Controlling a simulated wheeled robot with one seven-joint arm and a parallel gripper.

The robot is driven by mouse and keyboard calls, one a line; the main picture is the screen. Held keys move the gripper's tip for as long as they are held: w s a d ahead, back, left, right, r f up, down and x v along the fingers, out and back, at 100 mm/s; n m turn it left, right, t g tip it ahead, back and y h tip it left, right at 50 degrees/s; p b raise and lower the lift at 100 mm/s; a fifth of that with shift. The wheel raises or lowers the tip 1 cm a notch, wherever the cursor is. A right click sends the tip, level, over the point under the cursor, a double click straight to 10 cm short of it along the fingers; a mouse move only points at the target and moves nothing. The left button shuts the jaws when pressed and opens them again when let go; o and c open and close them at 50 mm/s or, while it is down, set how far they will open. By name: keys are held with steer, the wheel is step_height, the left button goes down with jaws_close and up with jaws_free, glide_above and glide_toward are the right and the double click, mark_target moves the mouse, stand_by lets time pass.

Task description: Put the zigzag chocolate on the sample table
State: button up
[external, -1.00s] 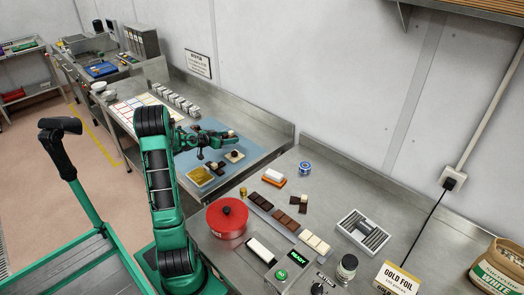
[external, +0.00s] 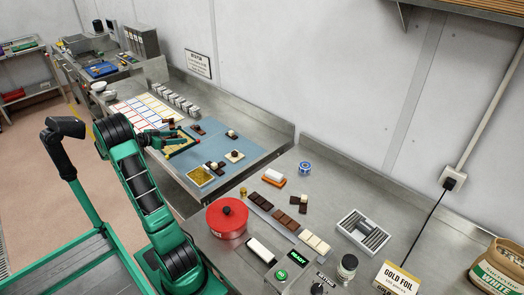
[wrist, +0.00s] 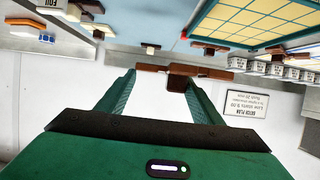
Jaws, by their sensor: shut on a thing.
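My gripper (external: 178,141) is over the far left part of the blue mat (external: 222,146), beside the grid sheet (external: 124,115). In the wrist view, my gripper (wrist: 180,82) is shut on a brown chocolate piece (wrist: 185,72), held crosswise between the fingertips. Its surface pattern is too small to make out, so I cannot tell if it is the zigzag one. Other small chocolates stand on the mat: a dark one (external: 198,130), one with a pale top (external: 232,133), and one on a pale base (external: 235,156). I cannot tell which surface is the sample table.
A gold tray (external: 200,177) lies at the mat's near edge. A red lidded pot (external: 228,217) and chocolate bars (external: 291,219) occupy the nearer counter.

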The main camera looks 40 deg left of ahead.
glide_above(203, 155)
step_height(203, 155, down, 7)
steer(key=shift+r, duration=0.1)
steer(key=shift+f, duration=2.05)
steer(key=shift+f, duration=0.1)
steer(key=o, duration=1)
steer(key=shift+o, duration=0.4)
steer(key=shift+s, duration=0.15)
steer(key=v, duration=1.1)
steer(key=shift+s+r, duration=0.25)
steer(key=shift+s, duration=0.1)
